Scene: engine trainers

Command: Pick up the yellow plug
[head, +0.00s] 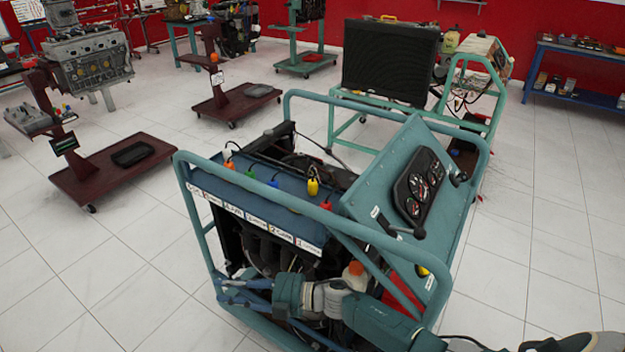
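My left gripper is not in view.
A white plug (228,154), an orange plug (229,165), a blue plug (273,183) and a red plug (326,205) stand near the yellow one. A teal frame rail (270,193) runs in front. A tilted gauge panel (420,185) rises at the right.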

